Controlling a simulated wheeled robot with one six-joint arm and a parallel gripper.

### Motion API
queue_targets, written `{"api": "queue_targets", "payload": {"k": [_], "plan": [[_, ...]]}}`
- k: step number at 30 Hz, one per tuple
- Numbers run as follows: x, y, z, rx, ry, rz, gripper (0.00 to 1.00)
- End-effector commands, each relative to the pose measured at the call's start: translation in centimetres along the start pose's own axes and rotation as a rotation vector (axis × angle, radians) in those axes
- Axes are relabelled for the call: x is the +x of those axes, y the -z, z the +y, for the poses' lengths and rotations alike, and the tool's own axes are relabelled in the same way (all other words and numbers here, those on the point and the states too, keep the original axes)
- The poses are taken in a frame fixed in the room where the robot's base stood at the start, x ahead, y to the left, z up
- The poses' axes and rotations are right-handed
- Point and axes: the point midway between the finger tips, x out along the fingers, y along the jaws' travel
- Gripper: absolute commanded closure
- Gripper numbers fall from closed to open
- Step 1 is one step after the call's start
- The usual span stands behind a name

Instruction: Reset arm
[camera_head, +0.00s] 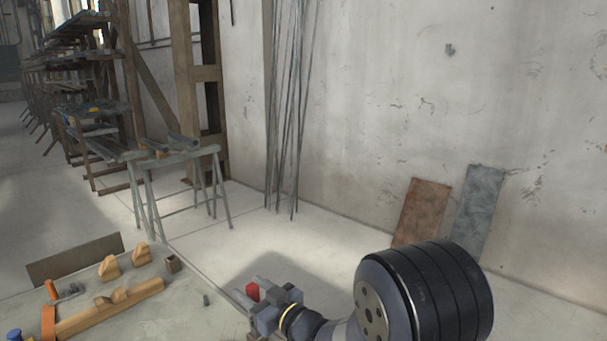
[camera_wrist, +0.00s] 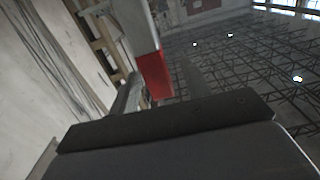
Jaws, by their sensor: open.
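My gripper (camera_head: 252,298) is in the lower middle of the head view, at the end of my dark arm, to the right of the workbench. It is open, and nothing shows between its fingers. One finger with a red pad also shows in the wrist view (camera_wrist: 153,75). The wrist camera looks up toward the roof trusses and lamps, so my gripper is tilted upward.
A workbench (camera_head: 190,310) at lower left holds several wooden pieces (camera_head: 110,308) and a small dark block (camera_head: 172,263). Sawhorses (camera_head: 180,180) and racks stand behind. Thin rods (camera_head: 287,110) and two panels (camera_head: 420,212) lean on the wall. The floor between is clear.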

Motion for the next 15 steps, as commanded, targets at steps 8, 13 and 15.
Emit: {"api": "queue_targets", "payload": {"k": [8,13,15], "plan": [[0.0,-0.06,0.0,0.0,0.0,0.0,0.55],[0.0,-0.47,0.0,0.0,0.0,0.0,0.55],[0.0,-0.84,0.0,0.001,0.0,0.0,0.55]]}}
